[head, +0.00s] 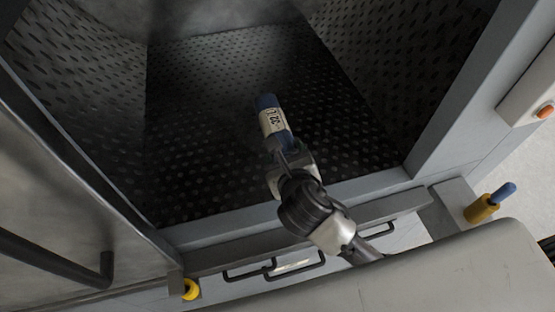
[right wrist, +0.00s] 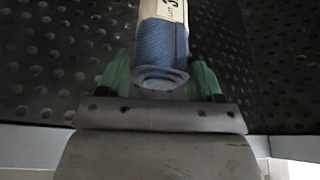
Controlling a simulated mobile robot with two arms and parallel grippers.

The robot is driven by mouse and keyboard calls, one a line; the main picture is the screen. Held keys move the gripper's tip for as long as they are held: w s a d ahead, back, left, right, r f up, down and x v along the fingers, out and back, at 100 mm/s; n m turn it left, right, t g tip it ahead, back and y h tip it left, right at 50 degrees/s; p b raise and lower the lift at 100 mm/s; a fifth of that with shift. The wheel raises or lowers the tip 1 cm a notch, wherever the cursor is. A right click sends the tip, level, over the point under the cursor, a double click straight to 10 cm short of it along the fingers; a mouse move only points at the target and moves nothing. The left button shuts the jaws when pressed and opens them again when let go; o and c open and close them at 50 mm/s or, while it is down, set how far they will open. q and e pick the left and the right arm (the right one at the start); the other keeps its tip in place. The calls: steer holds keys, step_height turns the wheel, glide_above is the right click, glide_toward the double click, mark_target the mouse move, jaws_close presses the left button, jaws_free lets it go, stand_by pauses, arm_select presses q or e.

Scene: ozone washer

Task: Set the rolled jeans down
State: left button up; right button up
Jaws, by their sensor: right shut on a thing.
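The rolled jeans (head: 273,123) are a blue roll with a cream paper band printed with "32". They lie inside the dark perforated chamber (head: 200,150) in the head view. My right gripper (head: 283,147) is shut on the near end of the roll. In the right wrist view, the roll (right wrist: 163,50) sits between the green fingertips (right wrist: 160,78), with its spiral end facing me. Whether the roll touches the chamber floor cannot be told. My left gripper is not in view.
The chamber has dotted dark walls and a light sill (head: 220,233) at its front. A metal door (head: 60,190) with a dark handle stands open at left. Black drawer handles (head: 250,270) are below the sill. A yellow and blue cylinder (head: 483,208) is at right. Floor around the roll is clear.

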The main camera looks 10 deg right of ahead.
steer(key=w+f, duration=0.1)
steer(key=w+a, duration=0.1)
steer(key=shift+w+f, duration=0.3)
steer(key=shift+f, duration=1.95)
steer(key=shift+f, duration=0.1)
steer(key=o, duration=1.1)
steer(key=shift+s, duration=0.1)
steer(key=shift+o, duration=0.2)
steer(key=b+v, duration=0.1)
steer(key=v, duration=1.1)
